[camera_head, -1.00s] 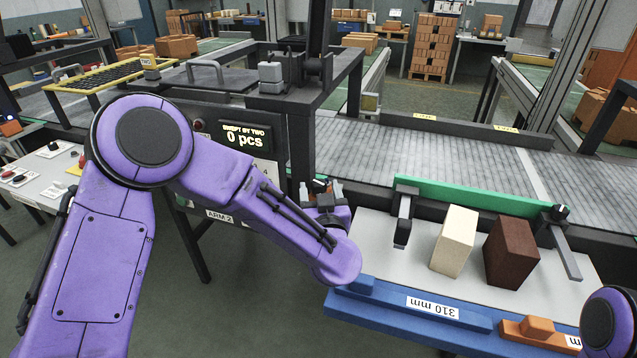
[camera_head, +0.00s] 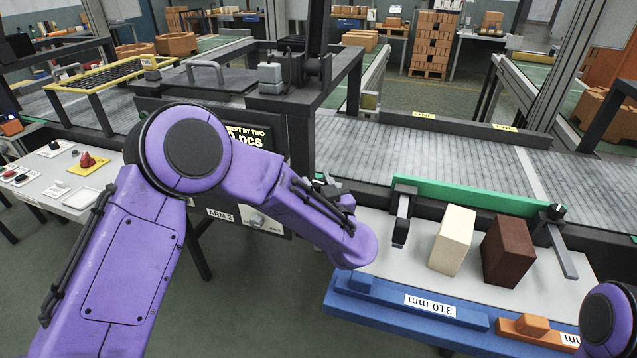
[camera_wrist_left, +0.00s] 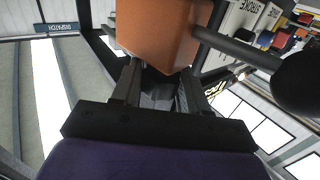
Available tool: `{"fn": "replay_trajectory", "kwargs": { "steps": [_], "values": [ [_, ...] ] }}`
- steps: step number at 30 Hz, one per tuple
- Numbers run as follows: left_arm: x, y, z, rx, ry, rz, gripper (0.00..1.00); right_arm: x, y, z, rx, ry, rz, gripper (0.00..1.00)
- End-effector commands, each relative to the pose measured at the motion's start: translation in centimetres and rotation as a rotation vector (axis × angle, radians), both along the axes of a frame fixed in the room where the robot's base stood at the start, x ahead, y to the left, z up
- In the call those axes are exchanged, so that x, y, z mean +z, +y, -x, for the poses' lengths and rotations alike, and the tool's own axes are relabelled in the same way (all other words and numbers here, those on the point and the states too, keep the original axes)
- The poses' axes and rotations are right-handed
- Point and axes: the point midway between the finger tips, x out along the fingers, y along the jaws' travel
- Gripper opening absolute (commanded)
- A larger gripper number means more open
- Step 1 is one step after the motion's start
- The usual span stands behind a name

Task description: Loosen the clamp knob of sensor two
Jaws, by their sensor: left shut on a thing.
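My left gripper (camera_head: 328,190) is mostly hidden behind my purple forearm in the head view, beside the dark frame of the machine at the conveyor. In the left wrist view my left gripper (camera_wrist_left: 158,88) has its fingers closed against an orange block-like part (camera_wrist_left: 163,35), which fills the top middle. A dark rod runs from beside this part to a round black end (camera_wrist_left: 300,80) at the right. I cannot tell which part is sensor two or its clamp knob. My right gripper is out of view.
A display (camera_head: 247,133), partly covered by my arm, stands above an "ARM 2" label (camera_head: 220,215). At the right, a grey plate (camera_head: 390,262) holds a cream block (camera_head: 453,240) and a brown block (camera_head: 508,251). A blue bar (camera_head: 400,308) edges it. The conveyor (camera_head: 450,160) runs behind.

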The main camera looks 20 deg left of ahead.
Motion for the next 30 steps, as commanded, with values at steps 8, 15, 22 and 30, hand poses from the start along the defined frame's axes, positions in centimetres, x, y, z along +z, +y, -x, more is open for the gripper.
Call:
{"fn": "replay_trajectory", "kwargs": {
  "steps": [8,15,22,30],
  "values": [
    [0.1,-0.1,0.0,0.084,-0.002,0.002,0.13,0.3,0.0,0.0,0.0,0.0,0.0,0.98],
    [0.1,-0.1,0.0,0.083,-0.003,0.002,0.64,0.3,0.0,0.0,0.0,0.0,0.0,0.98],
    [0.1,-0.1,0.0,0.082,-0.001,0.001,0.64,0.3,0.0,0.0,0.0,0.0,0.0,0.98],
    [4.0,-0.3,0.5,0.081,-0.008,0.003,0.64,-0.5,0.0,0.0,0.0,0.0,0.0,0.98]
  ]
}}
